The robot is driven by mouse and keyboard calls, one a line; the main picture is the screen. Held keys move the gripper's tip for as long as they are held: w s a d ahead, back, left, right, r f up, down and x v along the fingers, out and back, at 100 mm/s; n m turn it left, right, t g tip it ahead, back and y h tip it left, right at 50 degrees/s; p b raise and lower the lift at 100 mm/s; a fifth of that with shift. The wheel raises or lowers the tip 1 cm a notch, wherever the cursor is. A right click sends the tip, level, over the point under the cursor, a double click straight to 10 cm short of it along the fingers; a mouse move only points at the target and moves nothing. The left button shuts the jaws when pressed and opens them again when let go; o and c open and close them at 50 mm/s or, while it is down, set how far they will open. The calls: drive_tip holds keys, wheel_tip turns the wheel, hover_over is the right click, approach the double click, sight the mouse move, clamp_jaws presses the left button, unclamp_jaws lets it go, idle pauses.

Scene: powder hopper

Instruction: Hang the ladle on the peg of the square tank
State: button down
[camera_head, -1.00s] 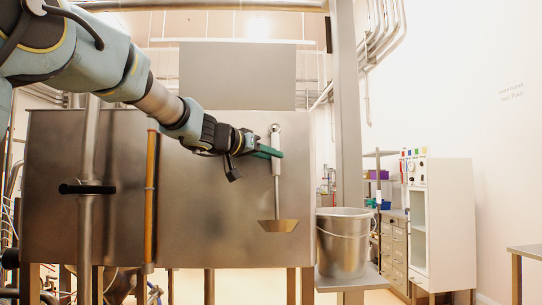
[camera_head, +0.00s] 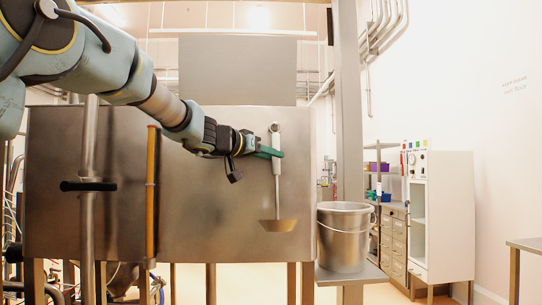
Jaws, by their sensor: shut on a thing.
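The ladle (camera_head: 277,192) hangs upright in front of the square tank (camera_head: 215,205), its handle at the top and its bowl at the bottom. My gripper (camera_head: 272,153) is shut on the upper part of the ladle's handle, with its green fingers reaching in from the left. The ring at the ladle's top shows just above the fingers. The peg is hard to make out; I cannot tell whether the ring is around it or in front of it. The ladle is close to the tank's front right side.
A metal bucket (camera_head: 344,238) stands on a shelf (camera_head: 350,275) right of the tank, beside a grey post (camera_head: 348,110). An orange vertical pipe (camera_head: 151,195) and a steel pipe with a black handle (camera_head: 88,187) stand at left. A white cabinet (camera_head: 440,220) is farther right.

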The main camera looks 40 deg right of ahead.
drive_tip(key=c, duration=0.6)
unclamp_jaws()
drive_tip(key=a+r, duration=0.1)
drive_tip(key=a, duration=0.9)
drive_tip(key=shift+s+a+r+b, duration=0.3)
drive_tip(key=shift+s+a+b, duration=0.05)
drive_tip(key=shift+s+b, duration=0.1)
